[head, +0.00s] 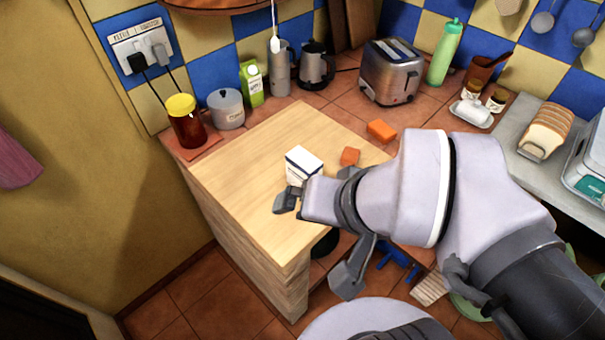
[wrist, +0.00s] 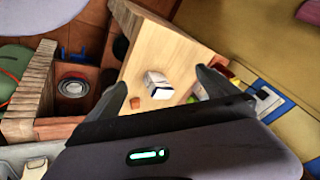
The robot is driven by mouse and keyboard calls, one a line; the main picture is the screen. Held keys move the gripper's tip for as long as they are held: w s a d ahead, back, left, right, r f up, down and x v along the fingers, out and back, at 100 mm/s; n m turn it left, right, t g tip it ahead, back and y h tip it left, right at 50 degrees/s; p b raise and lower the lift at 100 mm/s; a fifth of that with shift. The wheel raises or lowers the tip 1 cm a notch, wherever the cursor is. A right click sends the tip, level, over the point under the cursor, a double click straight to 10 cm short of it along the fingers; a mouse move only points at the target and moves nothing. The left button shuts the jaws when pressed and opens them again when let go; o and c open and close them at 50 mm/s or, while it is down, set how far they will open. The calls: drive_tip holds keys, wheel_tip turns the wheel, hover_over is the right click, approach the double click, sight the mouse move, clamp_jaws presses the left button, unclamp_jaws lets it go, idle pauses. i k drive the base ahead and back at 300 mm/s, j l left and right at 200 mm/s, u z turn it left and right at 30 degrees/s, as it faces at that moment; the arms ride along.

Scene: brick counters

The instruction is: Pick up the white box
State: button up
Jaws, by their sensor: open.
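My gripper (head: 318,240) is on the near side of the box in the head view, and the arm covers part of the counter there. In the wrist view the white box (wrist: 158,84) lies ahead, between the two spread fingers of my gripper (wrist: 165,88). The gripper is open and nothing is between its fingertips at their level. Whether a finger touches the box cannot be told.
A small orange block (head: 350,156) sits right of the box, and another orange block (head: 382,130) lies farther back on the tiles. A red jar with a yellow lid (head: 185,122), a pot (head: 226,108) and a toaster (head: 391,71) line the back. The counter left of the box is clear.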

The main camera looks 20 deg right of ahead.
sight(301, 165)
drive_tip(key=j+z, duration=0.25)
drive_tip(key=z, duration=0.2)
drive_tip(key=i+j+z, duration=0.1)
drive_tip(key=j+z, duration=0.15)
drive_tip(key=z, duration=0.25)
drive_tip(key=j+z, duration=0.25)
drive_tip(key=z, duration=0.2)
drive_tip(key=k+j+z, duration=0.1)
drive_tip(key=j+z, duration=0.15)
drive_tip(key=z, duration=0.2)
